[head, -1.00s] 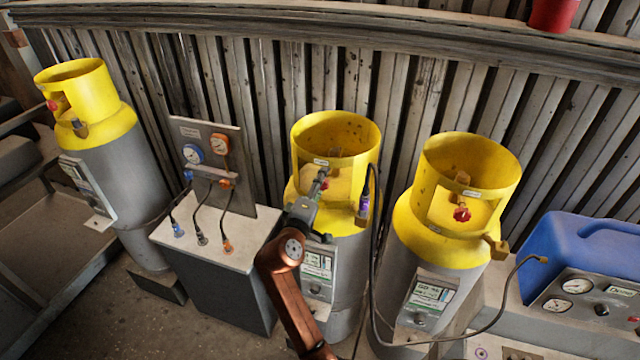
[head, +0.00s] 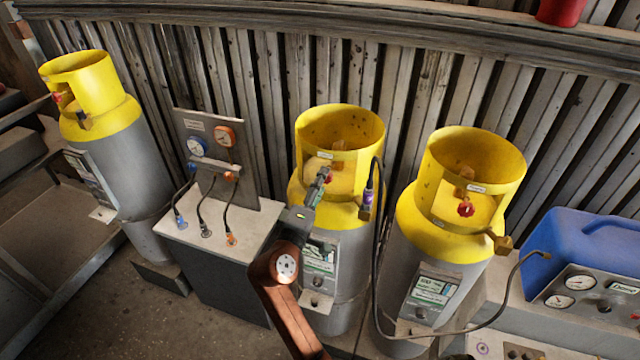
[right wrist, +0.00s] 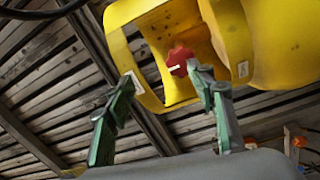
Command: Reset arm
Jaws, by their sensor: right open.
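My right arm, copper-coloured, comes up from the bottom of the head view. Its gripper (head: 318,188) is in front of the yellow collar of the middle tank (head: 341,130). In the right wrist view the gripper (right wrist: 163,92) has its two green-grey fingers spread apart with nothing between them. A red valve knob (right wrist: 180,62) shows beyond the fingertips, inside the opening of the yellow collar (right wrist: 150,22). Whether a finger touches the collar or the knob I cannot tell. My left gripper is not in view.
A right tank (head: 473,160) and a left tank (head: 90,95) stand either side. A gauge panel (head: 213,150) with several hoses stands left of the middle tank. A black hose (head: 376,250) loops close to my gripper's right. A blue machine (head: 590,250) is at far right.

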